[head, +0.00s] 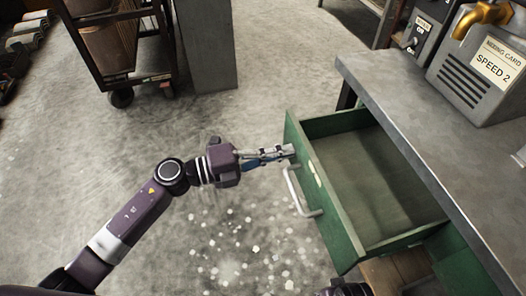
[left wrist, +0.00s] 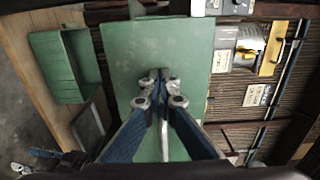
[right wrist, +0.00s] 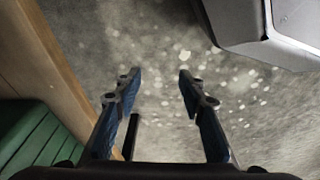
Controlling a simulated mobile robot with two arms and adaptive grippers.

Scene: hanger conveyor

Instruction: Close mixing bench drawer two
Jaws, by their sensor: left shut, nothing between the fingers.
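A green drawer (head: 333,200) stands pulled well out of the grey-topped bench (head: 408,125) in the head view. Its inside looks empty. Its front has a pale bar handle (head: 297,192) and a small label too small to read. My left gripper (head: 288,151) is shut and empty at the far end of the drawer front, beyond the handle. Whether it touches the front is unclear. In the left wrist view its closed fingertips (left wrist: 160,75) point at a flat green panel (left wrist: 150,38). My right gripper (right wrist: 157,78) is open and empty above the floor in its wrist view.
A grey machine marked SPEED 2 (head: 485,75) with a brass tap stands on the bench. A wheeled cart (head: 112,45) and a grey post (head: 207,45) stand at the back left. Speckled concrete floor lies clear before the drawer.

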